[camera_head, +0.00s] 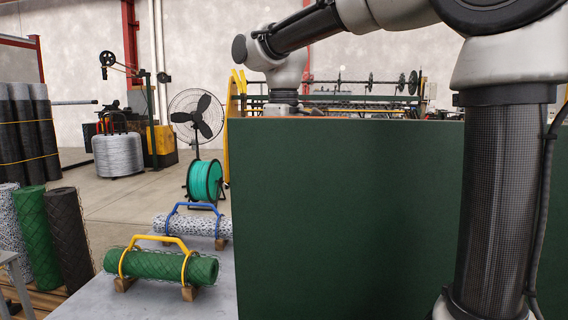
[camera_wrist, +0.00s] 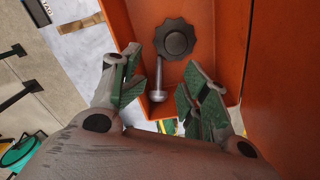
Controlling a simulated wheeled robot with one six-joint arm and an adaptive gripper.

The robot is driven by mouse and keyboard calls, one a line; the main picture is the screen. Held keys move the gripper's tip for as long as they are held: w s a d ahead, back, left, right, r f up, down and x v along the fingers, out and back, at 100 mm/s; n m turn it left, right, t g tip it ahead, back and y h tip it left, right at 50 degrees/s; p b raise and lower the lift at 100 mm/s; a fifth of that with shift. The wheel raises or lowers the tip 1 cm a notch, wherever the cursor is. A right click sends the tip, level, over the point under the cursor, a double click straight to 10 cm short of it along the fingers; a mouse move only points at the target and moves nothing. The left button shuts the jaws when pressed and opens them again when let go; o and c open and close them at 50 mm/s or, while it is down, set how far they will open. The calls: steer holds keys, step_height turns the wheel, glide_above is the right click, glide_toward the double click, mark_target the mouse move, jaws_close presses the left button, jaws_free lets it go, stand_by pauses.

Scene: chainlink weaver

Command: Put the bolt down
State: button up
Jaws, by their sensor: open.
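The bolt (camera_wrist: 158,95) is grey metal with a round head and a thin shank. In the wrist view it lies in an orange tray (camera_wrist: 123,22), its head toward the bottom of the picture. My gripper (camera_wrist: 161,66) is open, with its green-padded fingers on either side of the bolt and visible gaps between them and it. In the head view my arm reaches behind a dark green panel (camera_head: 345,215), which hides the gripper, the bolt and most of the tray.
A black lobed knob (camera_wrist: 175,38) lies in the tray just beyond the bolt's shank. In the head view, a green mesh roll (camera_head: 155,265) with a yellow handle and a patterned roll (camera_head: 190,225) with a blue handle rest on a grey surface left of the panel. A fan (camera_head: 196,115) stands behind.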

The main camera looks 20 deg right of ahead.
step_height(320, 180, up, 13)
steer(key=shift+r, duration=0.15)
stand_by(0.6)
step_height(320, 180, down, 13)
steer(key=shift+r, duration=0.2)
stand_by(0.3)
